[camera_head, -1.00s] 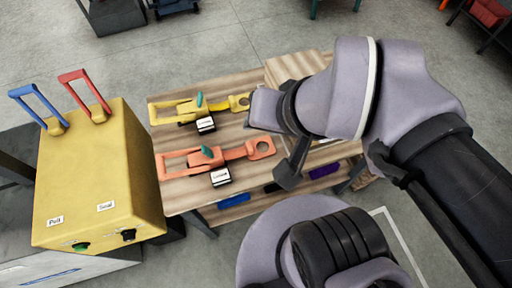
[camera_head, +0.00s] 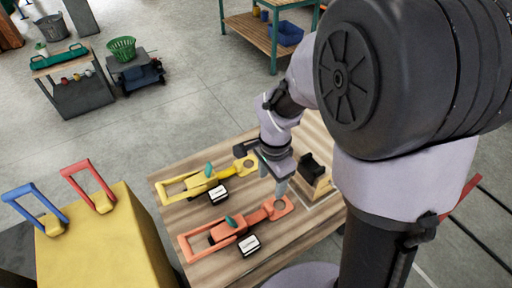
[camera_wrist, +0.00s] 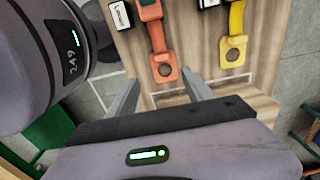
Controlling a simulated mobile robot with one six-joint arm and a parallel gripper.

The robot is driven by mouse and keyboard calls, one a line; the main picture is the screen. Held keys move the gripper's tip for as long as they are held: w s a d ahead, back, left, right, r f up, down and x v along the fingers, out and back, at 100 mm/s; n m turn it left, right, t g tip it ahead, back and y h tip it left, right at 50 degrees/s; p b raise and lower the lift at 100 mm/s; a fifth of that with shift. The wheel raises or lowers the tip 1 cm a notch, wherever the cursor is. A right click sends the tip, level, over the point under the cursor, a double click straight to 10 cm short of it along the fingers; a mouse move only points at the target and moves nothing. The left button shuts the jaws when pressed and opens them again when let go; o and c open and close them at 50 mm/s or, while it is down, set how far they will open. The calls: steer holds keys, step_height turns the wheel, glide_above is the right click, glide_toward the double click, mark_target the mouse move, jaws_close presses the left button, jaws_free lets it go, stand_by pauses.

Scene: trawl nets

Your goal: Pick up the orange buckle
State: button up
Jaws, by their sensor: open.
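The orange buckle (camera_head: 222,232) lies on the wooden table, with a long open frame at its left end, a green tab in the middle and a ring at its right end. In the wrist view the orange buckle (camera_wrist: 157,37) shows its strap and ring; its far part is cut off. My gripper (camera_head: 281,190) is open, fingers pointing down beside the ring end. In the wrist view my gripper (camera_wrist: 161,95) has its two fingers spread and nothing between them, with the ring just beyond the tips. I cannot tell its height above the table.
A similar yellow buckle (camera_head: 192,185) lies parallel, behind the orange one. Small labelled blocks (camera_head: 249,245) sit beside the buckles. A wooden holder (camera_head: 313,180) stands right of my gripper. A yellow box (camera_head: 92,240) with blue and red handles stands at left.

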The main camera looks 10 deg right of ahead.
steer(key=b, duration=0.5)
glide_above(270, 206)
steer(key=f, duration=1.1)
steer(key=shift+s, duration=0.3)
steer(key=f+b, duration=0.1)
steer(key=f, duration=0.2)
steer(key=f+b, duration=0.1)
steer(key=f, duration=0.1)
steer(key=shift+w+d+f+b, duration=0.1)
steer(key=shift+w+f+b, duration=0.2)
steer(key=shift+w+b, duration=0.05)
steer(key=shift+r, duration=0.2)
steer(key=shift+c, duration=0.4)
jaws_close()
